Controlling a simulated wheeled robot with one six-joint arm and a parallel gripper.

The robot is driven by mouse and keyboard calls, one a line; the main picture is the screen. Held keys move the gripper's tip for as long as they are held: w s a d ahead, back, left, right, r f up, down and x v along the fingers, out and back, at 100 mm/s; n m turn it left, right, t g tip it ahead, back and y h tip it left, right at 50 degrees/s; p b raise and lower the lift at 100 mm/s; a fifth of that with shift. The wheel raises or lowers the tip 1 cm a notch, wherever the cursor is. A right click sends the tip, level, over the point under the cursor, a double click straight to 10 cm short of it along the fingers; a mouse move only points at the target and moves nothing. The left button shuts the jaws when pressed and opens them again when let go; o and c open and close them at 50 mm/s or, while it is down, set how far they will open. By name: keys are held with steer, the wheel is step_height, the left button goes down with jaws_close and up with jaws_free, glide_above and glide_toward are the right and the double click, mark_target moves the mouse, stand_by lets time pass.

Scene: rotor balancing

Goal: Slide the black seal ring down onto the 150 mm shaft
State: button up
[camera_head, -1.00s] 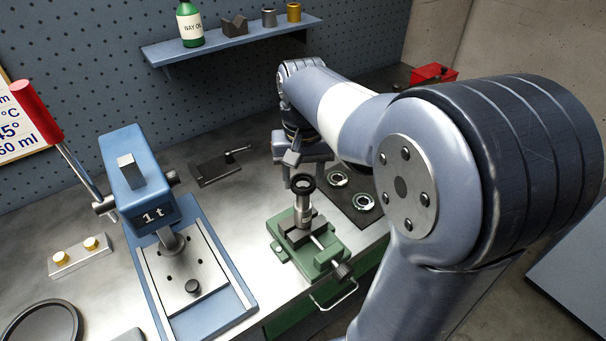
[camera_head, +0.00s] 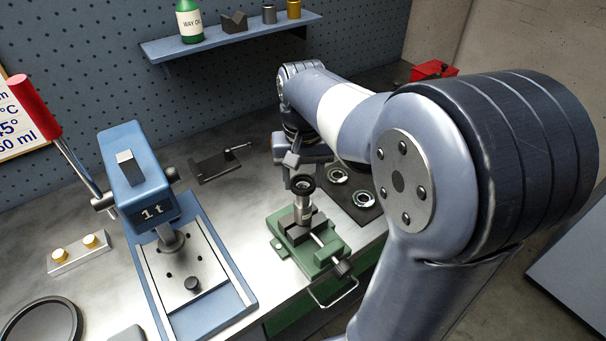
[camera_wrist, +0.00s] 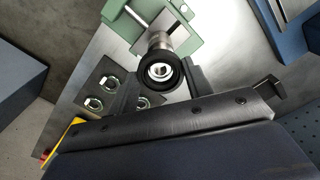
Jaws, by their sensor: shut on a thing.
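The black seal ring (camera_head: 303,184) is at the top of the upright metal shaft (camera_head: 303,210). The shaft stands in the green vise (camera_head: 310,243). My gripper (camera_head: 293,178) is shut on the ring from behind. In the wrist view the ring (camera_wrist: 175,87) lies between the two fingers of my gripper (camera_wrist: 160,90), and the shaft's bright end (camera_wrist: 159,71) shows inside its opening. The ring looks around or just above the shaft end; how far down it sits I cannot tell. The vise (camera_wrist: 186,20) also shows in the wrist view.
A blue press (camera_head: 140,190) marked 1t stands to the left. A dark mat (camera_head: 372,215) with several ringed metal parts lies right of the vise. A dark tool (camera_head: 215,167) lies on the bench behind. A shelf (camera_head: 230,42) hangs on the wall.

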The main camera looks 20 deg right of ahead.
mark_target(303, 188)
steer(key=shift+f+b, duration=1.4)
steer(key=shift+f, duration=0.85)
steer(key=o, duration=1)
steer(key=shift+r, duration=0.15)
steer(key=shift+c, duration=0.4)
step_height(303, 188, up, 9)
steer(key=p, duration=0.8)
steer(key=shift+p, duration=0.3)
